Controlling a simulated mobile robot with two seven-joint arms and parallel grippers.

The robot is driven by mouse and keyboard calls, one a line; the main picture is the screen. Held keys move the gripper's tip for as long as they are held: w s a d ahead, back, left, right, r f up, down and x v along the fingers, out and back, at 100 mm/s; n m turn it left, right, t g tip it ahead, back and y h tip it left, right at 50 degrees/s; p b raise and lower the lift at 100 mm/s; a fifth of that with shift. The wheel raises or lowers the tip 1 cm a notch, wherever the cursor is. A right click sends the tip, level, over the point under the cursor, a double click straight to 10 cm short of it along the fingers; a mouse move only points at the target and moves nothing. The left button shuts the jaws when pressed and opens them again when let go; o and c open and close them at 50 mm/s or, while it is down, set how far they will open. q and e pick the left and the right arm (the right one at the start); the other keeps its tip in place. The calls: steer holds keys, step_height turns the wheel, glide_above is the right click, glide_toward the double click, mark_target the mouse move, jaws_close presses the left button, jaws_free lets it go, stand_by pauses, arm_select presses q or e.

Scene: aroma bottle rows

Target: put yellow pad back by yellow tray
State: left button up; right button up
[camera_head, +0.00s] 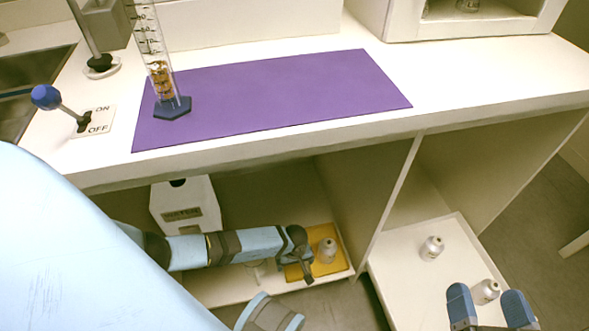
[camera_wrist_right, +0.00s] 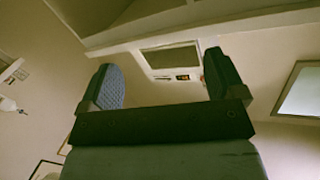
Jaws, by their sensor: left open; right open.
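A flat yellow tray or pad (camera_head: 318,268) lies on the lower shelf under the counter. A small silver-grey bottle (camera_head: 327,250) stands on it. I cannot tell a second, separate yellow piece. My left gripper (camera_head: 305,258) reaches in low from the left, over the left part of the yellow surface and left of the bottle. Its jaws are open, partly hidden by their dark parts; nothing is clearly between them. My right gripper (camera_head: 489,303) is at the lower right, open and empty; it also shows open in the right wrist view (camera_wrist_right: 162,84), against the wall and ceiling.
A white tray (camera_head: 400,278) at the lower right holds two small bottles (camera_head: 432,247). A white box (camera_head: 185,208) stands on the shelf. A divider (camera_head: 397,190) separates the bays. On the counter are a purple mat (camera_head: 290,92), a cylinder (camera_head: 155,65) and a blue-knobbed switch (camera_head: 47,97).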

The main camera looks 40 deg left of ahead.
arm_select(q)
step_height(320, 180, up, 3)
steer(key=shift+f+p, duration=0.2)
steer(key=shift+p, duration=0.45)
arm_select(e)
steer(key=r, duration=0.1)
steer(key=r+t, duration=0.1)
steer(key=r, duration=0.1)
steer(key=shift+d+r, duration=0.2)
steer(key=shift+r, duration=0.05)
